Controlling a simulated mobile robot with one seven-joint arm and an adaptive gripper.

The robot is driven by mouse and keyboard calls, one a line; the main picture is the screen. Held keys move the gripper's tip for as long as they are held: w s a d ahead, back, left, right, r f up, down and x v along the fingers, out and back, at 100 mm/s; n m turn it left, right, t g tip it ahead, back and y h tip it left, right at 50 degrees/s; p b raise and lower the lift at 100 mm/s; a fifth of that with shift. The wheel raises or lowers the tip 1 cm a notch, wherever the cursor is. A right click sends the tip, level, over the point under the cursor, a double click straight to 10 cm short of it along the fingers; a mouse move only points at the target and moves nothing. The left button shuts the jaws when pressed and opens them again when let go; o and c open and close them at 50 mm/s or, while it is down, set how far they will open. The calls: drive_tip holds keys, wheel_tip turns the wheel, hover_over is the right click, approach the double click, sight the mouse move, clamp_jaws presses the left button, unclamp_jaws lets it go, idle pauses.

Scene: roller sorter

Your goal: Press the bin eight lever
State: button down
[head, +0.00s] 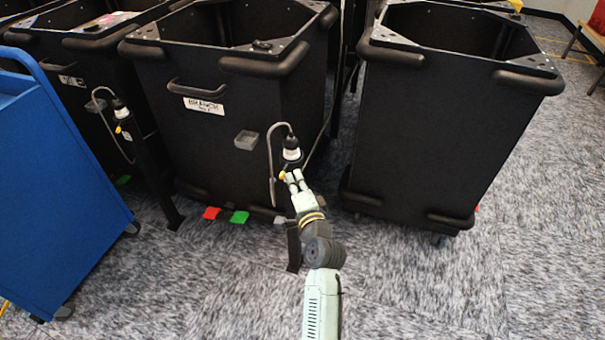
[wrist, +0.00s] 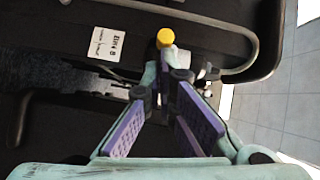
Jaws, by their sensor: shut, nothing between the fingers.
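A post with a black-and-white top (head: 291,150) stands in front of the middle black bin. A bent grey metal rod, seemingly the lever (head: 270,160), arches from it and hangs down on its left. In the wrist view the rod (wrist: 205,18) curves across the top, and a yellow knob (wrist: 165,37) sits just beyond my fingertips. A white label (wrist: 107,46) there seems to read bin 8, upside down. My gripper (head: 290,178) is at the post just below its top, shut and empty; its purple-padded fingers (wrist: 166,80) converge near the knob. Whether it touches the post is unclear.
Another black bin (head: 445,130) stands right, a similar post (head: 122,112) and a blue cart (head: 60,190) left. The carpet (head: 420,285) in front is clear.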

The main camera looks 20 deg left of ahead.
drive_tip(key=shift+s+a+r+p, duration=0.1)
drive_tip(key=shift+s+a+p, duration=0.15)
drive_tip(key=shift+a+p, duration=0.4)
drive_tip(key=shift+s+a+p, duration=0.25)
drive_tip(key=shift+a+p, duration=0.15)
drive_tip(key=shift+a, duration=0.35)
drive_tip(key=shift+a+p, duration=0.9)
drive_tip(key=shift+a, duration=0.4)
drive_tip(key=shift+s, duration=0.1)
